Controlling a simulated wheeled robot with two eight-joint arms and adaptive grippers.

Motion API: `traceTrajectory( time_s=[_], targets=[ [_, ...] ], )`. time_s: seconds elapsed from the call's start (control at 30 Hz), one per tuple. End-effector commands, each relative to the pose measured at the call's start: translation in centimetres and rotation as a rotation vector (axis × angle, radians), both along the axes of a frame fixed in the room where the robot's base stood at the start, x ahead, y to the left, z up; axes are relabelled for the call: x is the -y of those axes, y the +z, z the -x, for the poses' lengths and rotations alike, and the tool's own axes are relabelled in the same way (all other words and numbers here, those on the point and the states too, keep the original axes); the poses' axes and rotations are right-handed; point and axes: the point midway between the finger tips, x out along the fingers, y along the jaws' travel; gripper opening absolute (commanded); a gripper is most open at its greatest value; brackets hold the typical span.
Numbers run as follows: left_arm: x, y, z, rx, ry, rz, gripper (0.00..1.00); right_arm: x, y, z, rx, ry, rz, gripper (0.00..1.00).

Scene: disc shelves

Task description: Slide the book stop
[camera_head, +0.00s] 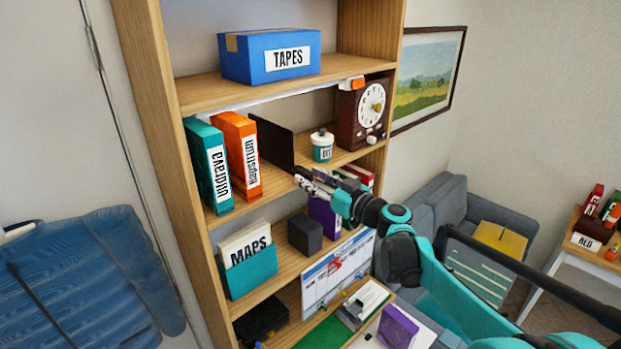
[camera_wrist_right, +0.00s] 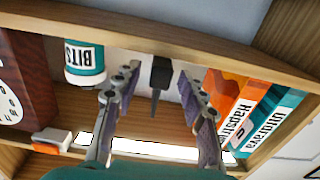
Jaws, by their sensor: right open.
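The book stop (camera_head: 270,142) is a dark upright plate on the middle shelf, just right of the orange Registrum book (camera_head: 239,152) and the teal book (camera_head: 210,165). In the upside-down right wrist view the book stop (camera_wrist_right: 160,76) shows edge-on between my fingers, farther off. My right gripper (camera_head: 305,180) is in front of that shelf's front edge. Its two fingers (camera_wrist_right: 155,110) are spread apart, with nothing held between them. I cannot tell whether either finger touches the book stop. My left gripper is not in view.
A white-and-teal BITS jar (camera_head: 322,147) and a dark red clock (camera_head: 364,112) stand right of the book stop. The shelf between stop and jar is bare. A blue TAPES box (camera_head: 269,54) sits above; a teal MAPS holder (camera_head: 248,262) and a dark cube (camera_head: 305,233) sit below.

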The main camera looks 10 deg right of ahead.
Motion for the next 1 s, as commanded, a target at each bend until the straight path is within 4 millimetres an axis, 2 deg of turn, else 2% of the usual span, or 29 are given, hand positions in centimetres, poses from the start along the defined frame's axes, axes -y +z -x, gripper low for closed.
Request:
traceTrajectory(
  time_s=[0.3,0.5,0.7,1.0],
  targets=[
    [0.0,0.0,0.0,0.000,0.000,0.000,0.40,3.9,0.0,5.2,0.000,-0.005,0.000,0.41],
    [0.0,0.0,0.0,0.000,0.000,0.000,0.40,5.9,0.0,8.0,0.000,-0.003,0.000,0.41],
    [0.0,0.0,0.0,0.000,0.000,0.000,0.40,6.6,0.0,9.1,0.000,0.000,0.000,0.41],
    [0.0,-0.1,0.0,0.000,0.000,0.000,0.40,6.5,-0.2,9.2,-0.002,0.001,0.000,0.41]
  ],
)
